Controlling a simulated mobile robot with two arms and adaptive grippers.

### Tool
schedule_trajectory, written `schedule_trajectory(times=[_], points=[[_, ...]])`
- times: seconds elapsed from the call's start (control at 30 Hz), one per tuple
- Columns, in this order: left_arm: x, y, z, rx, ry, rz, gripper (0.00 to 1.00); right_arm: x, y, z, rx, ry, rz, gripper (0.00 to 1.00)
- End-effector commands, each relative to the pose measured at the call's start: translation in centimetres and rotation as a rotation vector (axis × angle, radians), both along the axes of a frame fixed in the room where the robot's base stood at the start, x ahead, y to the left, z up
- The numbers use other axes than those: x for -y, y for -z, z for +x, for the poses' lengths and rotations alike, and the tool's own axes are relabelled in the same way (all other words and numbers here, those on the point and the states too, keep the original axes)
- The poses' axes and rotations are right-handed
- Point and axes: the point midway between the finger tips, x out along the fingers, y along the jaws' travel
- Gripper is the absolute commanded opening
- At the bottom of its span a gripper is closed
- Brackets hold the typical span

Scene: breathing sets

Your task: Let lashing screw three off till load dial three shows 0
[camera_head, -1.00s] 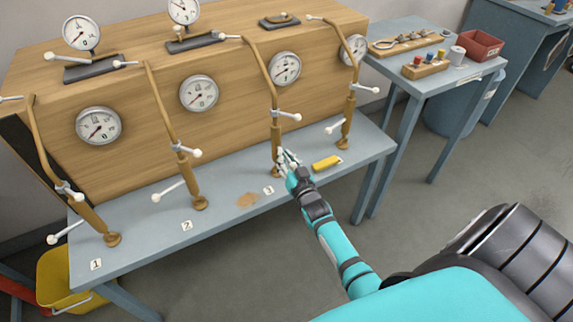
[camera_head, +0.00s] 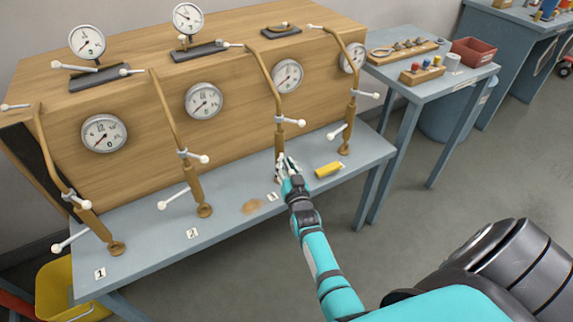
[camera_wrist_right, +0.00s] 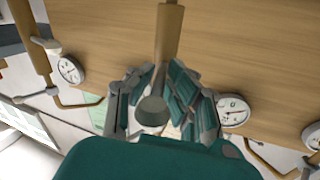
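Lashing screw three (camera_head: 279,139) is a tan upright rod beside the number 3 tag, with a white-tipped cross handle on its upper part. Load dial three (camera_head: 288,76) is the round white gauge behind it on the wooden crate; its reading is too small to tell. My right gripper (camera_head: 285,167) is at the screw's lower end and hides its lower handle and foot. In the right wrist view, its fingers (camera_wrist_right: 160,88) stand on both sides of a grey round end (camera_wrist_right: 152,111); whether they press on it I cannot tell. My left gripper is not in view.
Similar lashing screws stand at left (camera_head: 191,180) and right (camera_head: 350,110) along the grey bench (camera_head: 150,232). A yellow block (camera_head: 328,169) lies just right of my gripper. A side table (camera_head: 440,86) holds a red bin (camera_head: 475,51). The floor in front is clear.

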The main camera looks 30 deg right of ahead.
Motion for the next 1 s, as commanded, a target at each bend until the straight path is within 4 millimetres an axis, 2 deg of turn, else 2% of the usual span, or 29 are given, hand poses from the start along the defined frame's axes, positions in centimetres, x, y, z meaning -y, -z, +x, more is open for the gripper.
schedule_trajectory(times=[0.03,0.1,0.43,0.8,1.0], points=[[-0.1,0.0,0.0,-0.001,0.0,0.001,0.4,-0.3,-0.3,0.1,0.006,-0.004,-0.001,0.3],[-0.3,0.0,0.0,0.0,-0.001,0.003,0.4,-0.3,-0.3,0.1,0.006,-0.004,-0.001,0.37],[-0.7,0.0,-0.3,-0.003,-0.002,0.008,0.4,-0.4,-0.2,-0.2,0.004,-0.004,0.001,0.37],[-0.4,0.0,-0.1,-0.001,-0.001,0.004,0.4,-2.0,0.2,-5.4,-0.002,-0.002,0.003,0.37],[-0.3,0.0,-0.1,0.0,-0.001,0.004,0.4,-2.4,0.2,-6.7,-0.001,0.0,0.003,0.37]])
